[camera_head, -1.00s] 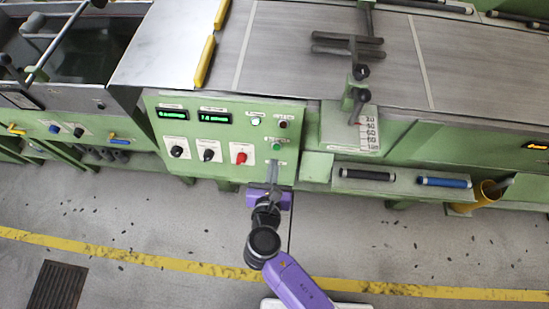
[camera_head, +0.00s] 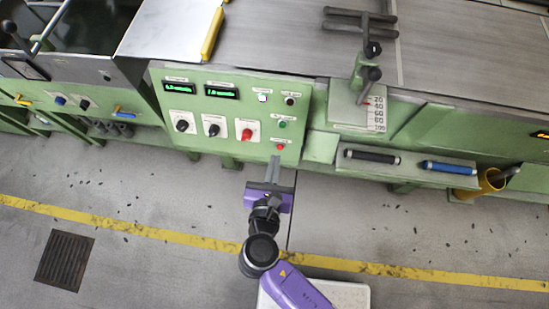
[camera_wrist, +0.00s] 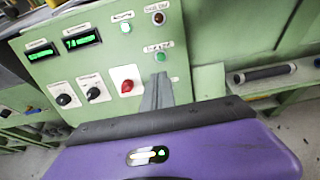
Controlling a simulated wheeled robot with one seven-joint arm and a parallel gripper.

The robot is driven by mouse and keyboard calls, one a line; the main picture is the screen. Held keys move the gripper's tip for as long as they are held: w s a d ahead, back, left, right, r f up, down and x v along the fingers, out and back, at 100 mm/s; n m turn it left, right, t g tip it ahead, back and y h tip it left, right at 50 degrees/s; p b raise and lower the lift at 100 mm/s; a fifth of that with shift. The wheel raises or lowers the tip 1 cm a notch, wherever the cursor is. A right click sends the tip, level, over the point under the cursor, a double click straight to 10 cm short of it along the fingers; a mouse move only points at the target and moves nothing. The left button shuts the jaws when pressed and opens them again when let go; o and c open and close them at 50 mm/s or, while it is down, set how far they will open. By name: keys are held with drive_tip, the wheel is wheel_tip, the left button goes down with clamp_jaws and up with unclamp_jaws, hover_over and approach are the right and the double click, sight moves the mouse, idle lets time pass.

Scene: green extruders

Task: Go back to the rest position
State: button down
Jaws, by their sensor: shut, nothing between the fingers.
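My gripper (camera_head: 275,164) is in front of the lower right part of the green control panel (camera_head: 226,146), in the middle of the head view. Its fingers are together with nothing between them. In the wrist view the closed fingers (camera_wrist: 160,80) point at the panel (camera_wrist: 75,108) and cover part of its lower right area. The panel carries two lit green displays, two black knobs, a red knob (camera_head: 247,131) and several small buttons. A red button (camera_head: 280,146) shows just above the fingertips in the head view, with a gap that is hard to judge.
A ledge right of the panel holds a black bar (camera_head: 372,156) and a blue bar (camera_head: 448,167). A yellow cup (camera_head: 489,181) is at the far right. A lever (camera_head: 365,62) stands above.

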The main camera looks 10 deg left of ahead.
idle(0.5)
drive_tip(key=s+a+r+m+y, duration=0.1)
drive_tip(key=a+m+y, duration=0.3)
drive_tip(key=a+m, duration=0.1)
drive_tip(key=s+d+r+m+g+y, duration=0.1)
drive_tip(key=s+d+r+m+y, duration=0.3)
drive_tip(key=m, duration=0.5)
drive_tip(key=s+d+r+m+h, duration=0.2)
drive_tip(key=s+d+r+m, duration=0.2)
drive_tip(key=s+d+m, duration=0.2)
drive_tip(key=s+d+r+m+t+h, duration=0.1)
drive_tip(key=s+d+r+m+h, duration=0.2)
drive_tip(key=s+d+r+m, duration=0.2)
drive_tip(key=s+d+r+m+t+h, duration=0.1)
drive_tip(key=s+d+r+m, duration=0.3)
drive_tip(key=d+m, duration=0.6)
drive_tip(key=s+d+h, duration=0.1)
drive_tip(key=s+d, duration=0.1)
drive_tip(key=d, duration=0.1)
drive_tip(key=shift+s+r+m+h, duration=0.3)
drive_tip(key=shift+s+r, duration=0.05)
